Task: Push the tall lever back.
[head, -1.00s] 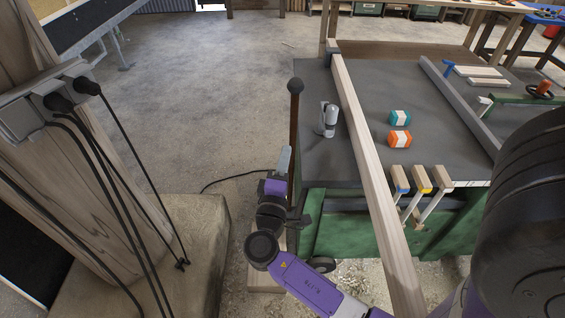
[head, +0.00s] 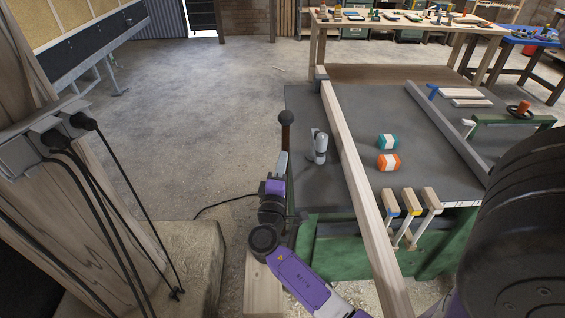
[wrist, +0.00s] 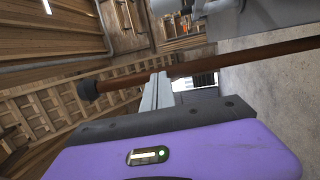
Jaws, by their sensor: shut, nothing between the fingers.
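The tall lever is a brown rod with a dark round knob (head: 286,117), standing at the left edge of the grey-topped green bench in the head view. In the wrist view the lever (wrist: 225,64) runs across the picture, its knob at the left. My gripper (head: 283,160) is shut and empty, and overlaps the rod below the knob in the head view, hiding its lower part. In the wrist view the closed fingertips of my gripper (wrist: 158,76) meet the rod's near edge; I cannot tell whether they touch.
A long wooden beam (head: 353,165) lies along the bench (head: 315,100). A grey-white cylindrical fitting (head: 320,147) stands close right of the lever. Three short wood-topped levers (head: 411,202) stand at the bench front. A wooden post with cables (head: 60,200) is at left. The floor behind is clear.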

